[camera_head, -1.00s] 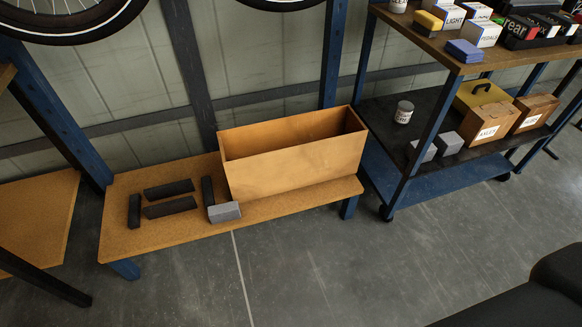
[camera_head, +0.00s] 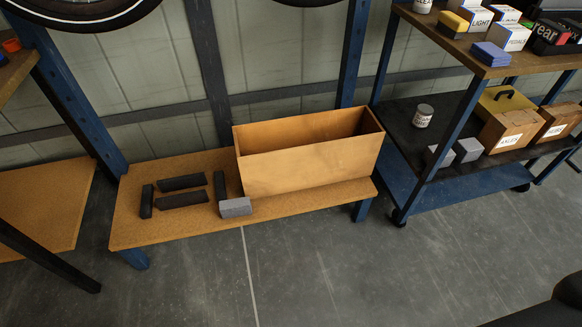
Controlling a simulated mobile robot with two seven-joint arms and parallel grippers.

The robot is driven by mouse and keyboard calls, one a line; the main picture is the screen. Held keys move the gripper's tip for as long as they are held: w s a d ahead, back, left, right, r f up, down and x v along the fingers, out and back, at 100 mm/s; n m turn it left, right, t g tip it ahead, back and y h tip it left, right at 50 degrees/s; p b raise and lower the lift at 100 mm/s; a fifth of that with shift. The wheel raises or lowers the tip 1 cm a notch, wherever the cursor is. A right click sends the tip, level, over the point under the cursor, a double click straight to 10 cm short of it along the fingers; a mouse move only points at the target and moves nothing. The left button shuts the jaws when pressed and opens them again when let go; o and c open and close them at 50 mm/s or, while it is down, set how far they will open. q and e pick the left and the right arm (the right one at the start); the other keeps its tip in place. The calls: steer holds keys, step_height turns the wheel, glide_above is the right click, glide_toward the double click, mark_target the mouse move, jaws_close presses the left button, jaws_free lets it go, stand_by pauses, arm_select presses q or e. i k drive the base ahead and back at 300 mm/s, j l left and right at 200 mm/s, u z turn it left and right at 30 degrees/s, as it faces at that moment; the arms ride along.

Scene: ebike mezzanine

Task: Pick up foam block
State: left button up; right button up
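On the low wooden bench (camera_head: 200,228) lie several small blocks that could be foam. One is a light grey block (camera_head: 235,207) at the front edge, next to the wooden box. Dark blocks lie to its left: one upright-running piece (camera_head: 220,186) just behind it, two long ones (camera_head: 182,183) (camera_head: 183,200) lying across, and one (camera_head: 147,201) at the far left. Two grey blocks also sit on the cart's lower shelf (camera_head: 467,150) (camera_head: 440,156). Neither of my grippers is in view.
An open wooden box (camera_head: 310,165) stands on the bench's right half; its inside is mostly hidden. A shelf cart (camera_head: 410,215) with boxes, a can (camera_head: 423,116) and a blue block (camera_head: 490,54) stands right. Blue posts rise behind. The grey floor (camera_head: 330,265) in front is clear.

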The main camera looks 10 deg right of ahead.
mark_target(234, 209)
steer(key=i+j+z, duration=0.2)
steer(key=i+z, duration=0.3)
steer(key=i+j+z, duration=0.25)
steer(key=z, duration=0.2)
steer(key=j, duration=0.1)
